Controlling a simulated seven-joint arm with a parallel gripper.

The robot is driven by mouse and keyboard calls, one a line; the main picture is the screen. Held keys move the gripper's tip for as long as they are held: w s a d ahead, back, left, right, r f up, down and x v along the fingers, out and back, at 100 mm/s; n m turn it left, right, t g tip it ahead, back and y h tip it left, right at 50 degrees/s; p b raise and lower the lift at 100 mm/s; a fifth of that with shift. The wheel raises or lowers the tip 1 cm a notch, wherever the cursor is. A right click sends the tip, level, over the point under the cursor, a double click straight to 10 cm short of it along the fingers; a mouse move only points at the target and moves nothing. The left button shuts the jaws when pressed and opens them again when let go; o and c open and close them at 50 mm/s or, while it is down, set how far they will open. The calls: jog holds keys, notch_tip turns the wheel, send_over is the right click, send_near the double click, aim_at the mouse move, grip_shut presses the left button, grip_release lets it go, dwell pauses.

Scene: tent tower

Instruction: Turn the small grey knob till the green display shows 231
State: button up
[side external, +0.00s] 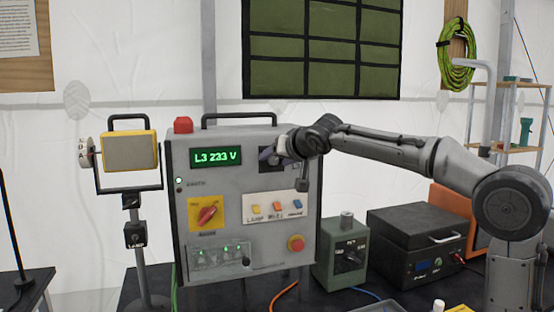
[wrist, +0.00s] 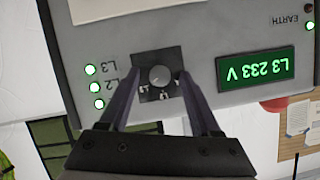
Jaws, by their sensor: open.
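The green display (side external: 216,157) on the grey control box reads "L3 233 V". It shows upside down in the wrist view (wrist: 255,68) with the same reading. The small grey knob (wrist: 160,76) sits on a dark square plate in the wrist view. In the side view my gripper hides the knob. My gripper (wrist: 157,74) is open, with one finger on each side of the knob. A narrow gap seems to show between the knob and each finger; I cannot tell whether either touches. In the side view my gripper (side external: 268,154) is at the box's upper right.
The box also carries a red rotary switch (side external: 207,214) on a yellow plate, several small coloured switches (side external: 276,206) and a red button (side external: 296,243). A lamp (side external: 130,153) stands at left. A green box (side external: 341,253) and a black case (side external: 415,240) stand at right.

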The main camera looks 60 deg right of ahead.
grip_shut()
dwell(0.3)
jog(key=shift+n, duration=0.3)
jog(key=n, duration=0.1)
jog(key=n+g+h, duration=0.2)
jog(key=shift+w+a+n, duration=0.2)
jog(key=shift+a+n, duration=0.05)
jog(key=shift+n, duration=0.15)
jog(key=n+g+h, duration=0.1)
jog(key=n+h, duration=0.1)
jog(key=n, duration=0.1)
jog(key=shift+n, duration=0.3)
jog(key=shift+f, duration=0.1)
dwell(0.3)
grip_release()
